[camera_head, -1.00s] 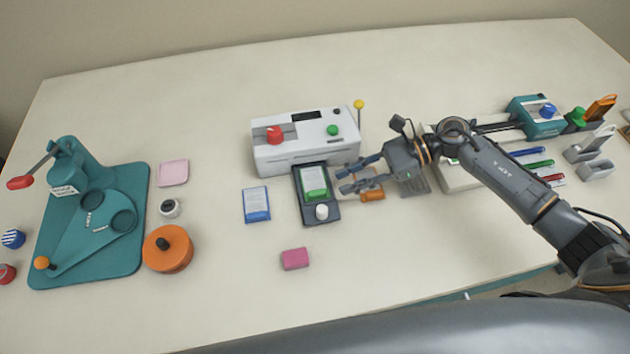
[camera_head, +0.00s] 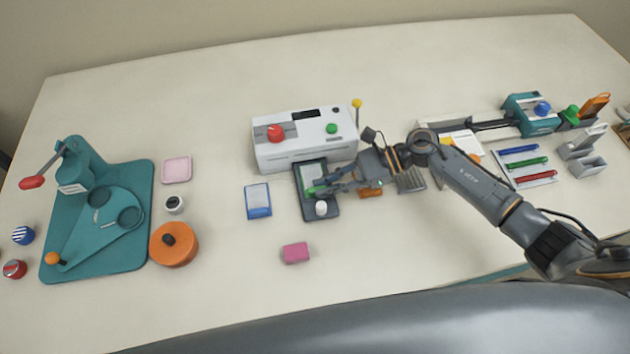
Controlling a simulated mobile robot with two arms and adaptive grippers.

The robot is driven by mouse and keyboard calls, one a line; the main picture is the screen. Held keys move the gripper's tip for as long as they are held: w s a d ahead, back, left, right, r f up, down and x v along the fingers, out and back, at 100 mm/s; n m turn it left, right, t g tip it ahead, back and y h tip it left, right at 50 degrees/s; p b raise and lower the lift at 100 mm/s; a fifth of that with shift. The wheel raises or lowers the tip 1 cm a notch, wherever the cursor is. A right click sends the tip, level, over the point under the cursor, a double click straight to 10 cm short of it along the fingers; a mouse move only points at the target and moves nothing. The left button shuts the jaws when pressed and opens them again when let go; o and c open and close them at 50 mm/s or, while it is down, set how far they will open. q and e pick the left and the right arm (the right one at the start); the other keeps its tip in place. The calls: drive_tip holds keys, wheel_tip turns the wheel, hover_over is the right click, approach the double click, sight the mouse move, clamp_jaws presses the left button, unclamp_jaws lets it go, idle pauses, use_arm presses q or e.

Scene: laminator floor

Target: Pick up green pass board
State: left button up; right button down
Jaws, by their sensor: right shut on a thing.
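The green pass board (camera_head: 310,175) lies on the dark tray (camera_head: 331,210) in front of the white laminator (camera_head: 290,152). It has a pale face and a green edge, and its right part is hidden by my right gripper. My right gripper (camera_head: 316,189) reaches in from the right and is shut on the board's near end, by its green edge. My left gripper is not in view.
A white knob (camera_head: 321,208) stands on the tray just below the fingers. A blue-edged board (camera_head: 257,200) lies to the left and a pink block (camera_head: 295,253) in front. An orange piece (camera_head: 370,192) lies under my right wrist.

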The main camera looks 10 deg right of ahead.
drive_tip(key=shift+r, duration=0.1)
drive_tip(key=shift+r+b, duration=0.35)
drive_tip(key=shift+r, duration=0.05)
wheel_tip(320, 180, up, 2)
drive_tip(key=shift+s+r+b, duration=0.1)
drive_tip(key=shift+b, duration=0.45)
drive_tip(key=s+a+r+b, duration=0.3)
drive_tip(key=s+r, duration=0.7)
drive_tip(key=s, duration=0.3)
drive_tip(key=shift+s+a, duration=0.15)
drive_tip(key=shift+a, duration=0.1)
drive_tip(key=w+d+f+m+t+h, duration=0.1)
drive_tip(key=w+d+m+t+h, duration=0.1)
drive_tip(key=w+d+m+t, duration=0.5)
drive_tip(key=w+d+t, duration=0.1)
drive_tip(key=w+d, duration=0.2)
drive_tip(key=d, duration=0.1)
drive_tip(key=shift+w, duration=0.4)
drive_tip(key=shift+d, duration=0.1)
